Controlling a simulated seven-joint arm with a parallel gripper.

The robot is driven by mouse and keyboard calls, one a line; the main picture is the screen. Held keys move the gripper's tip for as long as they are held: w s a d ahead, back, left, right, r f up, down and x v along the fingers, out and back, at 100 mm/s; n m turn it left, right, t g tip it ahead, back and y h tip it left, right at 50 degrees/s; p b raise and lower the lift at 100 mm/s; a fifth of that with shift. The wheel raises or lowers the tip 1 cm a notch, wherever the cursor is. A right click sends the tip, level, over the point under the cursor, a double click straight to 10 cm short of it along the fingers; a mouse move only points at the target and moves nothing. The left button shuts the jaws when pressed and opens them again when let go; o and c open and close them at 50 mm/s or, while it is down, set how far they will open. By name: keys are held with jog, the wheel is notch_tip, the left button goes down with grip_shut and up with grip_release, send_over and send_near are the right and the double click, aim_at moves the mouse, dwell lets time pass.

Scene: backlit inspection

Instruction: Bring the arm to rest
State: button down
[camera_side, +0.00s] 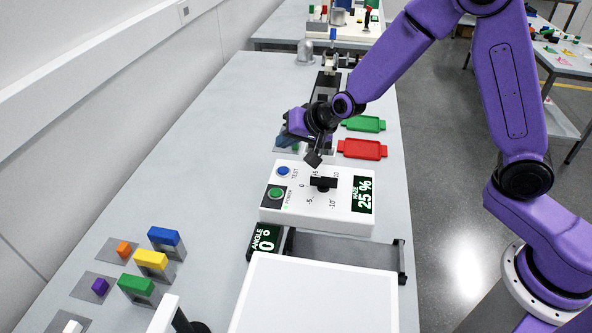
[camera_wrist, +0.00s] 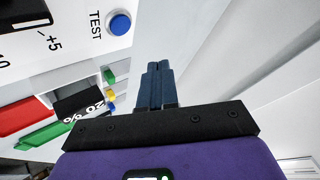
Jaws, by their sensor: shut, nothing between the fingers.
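My gripper (camera_side: 286,142) hangs over the far part of the bench, just behind the white control box (camera_side: 240,213) and above the bench top. Its dark blue fingers show in the wrist view (camera_wrist: 155,85), pressed together with nothing between them. The purple arm reaches in from the right and is bent, with the wrist tilted. The control box has a blue TEST button (camera_side: 283,171), a green button (camera_side: 275,193), a black knob (camera_side: 323,184) and a display (camera_side: 363,195) reading 25 %.
A red tray (camera_side: 362,149) and a green tray (camera_side: 364,124) lie right of my gripper. A white lit panel (camera_side: 315,295) and an angle display (camera_side: 264,241) are in front. Coloured blocks stand at front left, including a blue block (camera_side: 164,236). A wall runs along the left.

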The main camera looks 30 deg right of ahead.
jog(key=s+r+n+g, duration=0.25)
jog(key=s+n, duration=0.25)
jog(key=s, duration=0.5)
jog(key=s+r+n+g, duration=0.1)
jog(key=s+n+g, duration=0.25)
jog(key=s, duration=0.65)
jog(key=s+d+r+n+g+h, duration=0.2)
jog(key=s+d+n, duration=0.7)
jog(key=s+d, duration=0.4)
jog(key=s, duration=0.4)
jog(key=shift+d+r+h, duration=0.15)
jog(key=shift+h, duration=0.25)
